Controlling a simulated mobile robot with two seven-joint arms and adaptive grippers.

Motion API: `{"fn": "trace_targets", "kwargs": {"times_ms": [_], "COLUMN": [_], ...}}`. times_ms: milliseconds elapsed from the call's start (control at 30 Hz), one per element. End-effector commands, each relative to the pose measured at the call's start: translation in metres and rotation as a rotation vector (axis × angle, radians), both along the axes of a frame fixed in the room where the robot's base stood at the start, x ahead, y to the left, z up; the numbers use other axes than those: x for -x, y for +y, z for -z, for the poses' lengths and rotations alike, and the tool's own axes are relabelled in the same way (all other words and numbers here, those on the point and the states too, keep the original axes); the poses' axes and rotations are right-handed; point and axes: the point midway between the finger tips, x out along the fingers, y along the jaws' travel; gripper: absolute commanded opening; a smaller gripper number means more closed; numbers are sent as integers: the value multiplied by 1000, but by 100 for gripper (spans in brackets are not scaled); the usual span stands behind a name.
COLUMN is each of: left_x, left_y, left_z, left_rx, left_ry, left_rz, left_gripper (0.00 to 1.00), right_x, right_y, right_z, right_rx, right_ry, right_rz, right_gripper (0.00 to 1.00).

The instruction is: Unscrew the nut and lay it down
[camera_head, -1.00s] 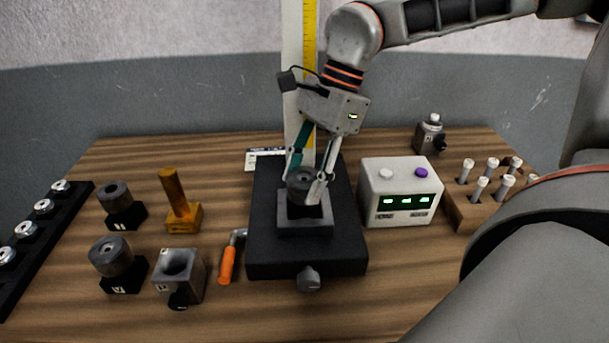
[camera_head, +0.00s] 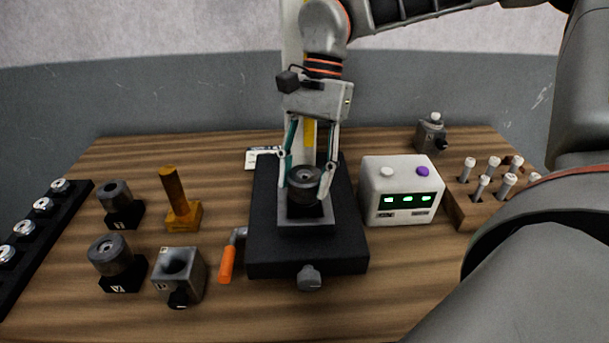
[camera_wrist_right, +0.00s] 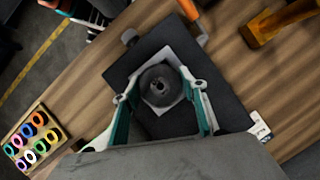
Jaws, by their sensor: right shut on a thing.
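A dark grey round nut (camera_head: 304,181) sits upright over the grey square block (camera_head: 305,222) on the black fixture base (camera_head: 262,255). My right gripper (camera_head: 305,185) comes down from above and is shut on the nut, one finger on each side. In the right wrist view the nut (camera_wrist_right: 161,84) lies between the two fingers, with a hole in its middle. Whatever lies under the nut is mostly hidden. My left gripper is not in view.
Left of the base are an orange-handled tool (camera_head: 227,262), a grey block with a bore (camera_head: 180,277), a yellow post (camera_head: 177,200) and two dark round parts on stands. A white box (camera_head: 401,190) with green displays stands close on the right, beside a wooden pin rack (camera_head: 462,210).

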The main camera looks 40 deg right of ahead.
Motion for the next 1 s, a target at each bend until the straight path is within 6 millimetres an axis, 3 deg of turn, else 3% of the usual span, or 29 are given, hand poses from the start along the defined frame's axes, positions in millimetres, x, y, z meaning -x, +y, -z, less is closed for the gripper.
{"fn": "trace_targets", "kwargs": {"times_ms": [433, 767, 800, 867, 1000], "left_x": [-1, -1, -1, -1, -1], "left_y": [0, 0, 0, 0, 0], "left_z": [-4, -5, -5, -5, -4], "left_rx": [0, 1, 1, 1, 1], "left_ry": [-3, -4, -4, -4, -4], "left_rz": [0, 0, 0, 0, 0], "left_gripper": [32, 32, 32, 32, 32], "right_x": [2, 3, 3, 3, 1], "right_y": [0, 0, 0, 0, -1], "right_z": [1, 2, 2, 3, 2], "right_rx": [3, -2, -3, -3, -2], "right_ry": [11, 14, 14, 13, 9], "right_rz": [-484, -541, -541, -541, -541], "right_gripper": [18, 18, 48, 62, 62]}}
